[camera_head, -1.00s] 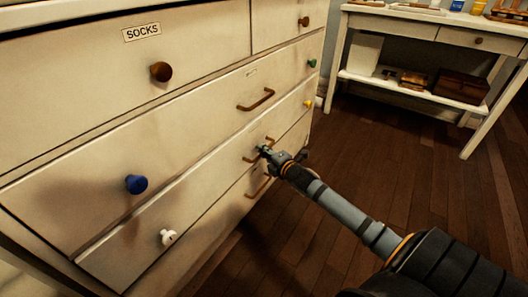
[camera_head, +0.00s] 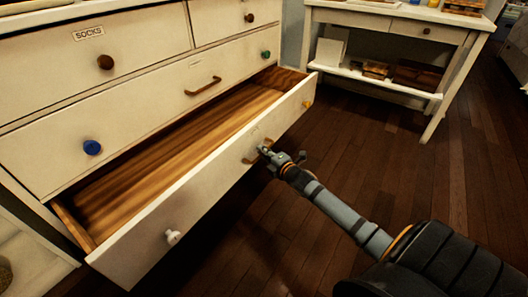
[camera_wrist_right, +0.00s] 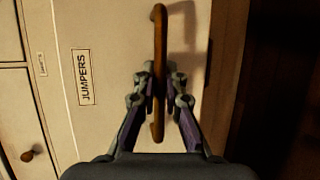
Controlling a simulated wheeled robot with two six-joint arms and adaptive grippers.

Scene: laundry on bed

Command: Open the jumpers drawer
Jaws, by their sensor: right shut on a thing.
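The jumpers drawer (camera_head: 150,235) is pulled well out of the white dresser in the head view, and its bare wooden inside shows empty. Its front carries a white knob, a yellow knob and a brown bar handle. In the right wrist view the label JUMPERS (camera_wrist_right: 83,77) is beside the handle (camera_wrist_right: 159,30). My right gripper (camera_head: 264,152) is at the middle of the drawer front, shut on the handle; its two fingers (camera_wrist_right: 159,88) stand on either side of the bar. My left gripper is not in view.
The drawer above, with a blue knob (camera_head: 92,147) and a green knob, is shut. The socks drawer (camera_head: 50,65) is shut too. A white side table (camera_head: 380,20) stands at the back right. Dark wooden floor (camera_head: 400,170) is open to the right.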

